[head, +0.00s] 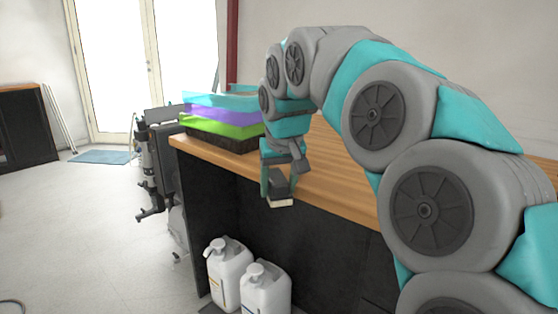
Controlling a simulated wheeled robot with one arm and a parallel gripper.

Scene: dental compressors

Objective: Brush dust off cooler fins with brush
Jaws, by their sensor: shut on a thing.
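My gripper (278,178) is at the end of my teal and grey arm, in front of the near edge of the wooden counter. It is shut on the brush (280,201), a small dark block with a pale lower edge that looks like bristles. The brush hangs in open air, apart from any machine. Dark grey equipment (158,155) with a cylinder and fittings stands past the counter's left end. I cannot make out cooler fins or dust on it.
The wooden counter (335,178) carries a stack of purple, green and dark layers (225,125). Two white jugs (230,272) stand below it. A dark cabinet (27,125) and a blue mat (101,157) lie farther back. The floor at left is mostly free.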

